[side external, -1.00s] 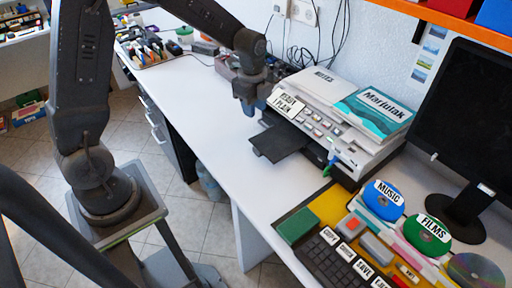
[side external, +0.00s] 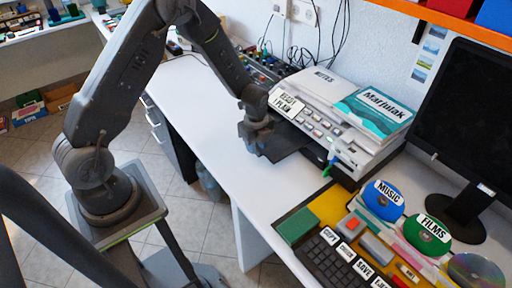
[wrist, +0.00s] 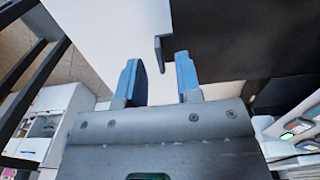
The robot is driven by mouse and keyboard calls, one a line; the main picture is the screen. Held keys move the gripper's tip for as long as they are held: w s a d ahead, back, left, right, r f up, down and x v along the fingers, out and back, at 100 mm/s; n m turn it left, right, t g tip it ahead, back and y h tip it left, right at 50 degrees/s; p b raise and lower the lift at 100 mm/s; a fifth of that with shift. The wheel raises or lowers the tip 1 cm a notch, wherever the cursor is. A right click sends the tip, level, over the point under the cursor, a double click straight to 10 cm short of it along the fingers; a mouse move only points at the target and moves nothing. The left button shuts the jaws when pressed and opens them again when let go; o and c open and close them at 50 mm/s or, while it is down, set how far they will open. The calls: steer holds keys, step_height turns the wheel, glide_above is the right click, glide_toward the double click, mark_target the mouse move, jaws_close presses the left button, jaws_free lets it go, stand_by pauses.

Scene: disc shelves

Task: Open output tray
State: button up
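The printer (side external: 318,122) stands on the white desk. Its dark output tray (side external: 288,143) juts out from the front, toward my arm. My gripper (side external: 251,145) is low at the tray's outer end and hides part of it in the side view. In the wrist view my gripper (wrist: 159,76) has its two blue fingertips apart, with nothing gripped between them. The dark underside or face of the tray (wrist: 235,40) fills the upper right there. A small hooked tab (wrist: 163,52) lies just beyond the gap between the fingertips. I cannot tell whether they touch it.
A teal book (side external: 374,112) lies on the printer. A monitor (side external: 465,130), the MUSIC disc (side external: 383,200), the FILMS disc (side external: 428,235) and a keyboard (side external: 340,262) are to the right. Cables and small items crowd the back. The desk left of the tray is clear.

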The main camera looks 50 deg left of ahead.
steer(key=shift+f, duration=0.75)
steer(key=shift+c, duration=0.3)
jaws_close()
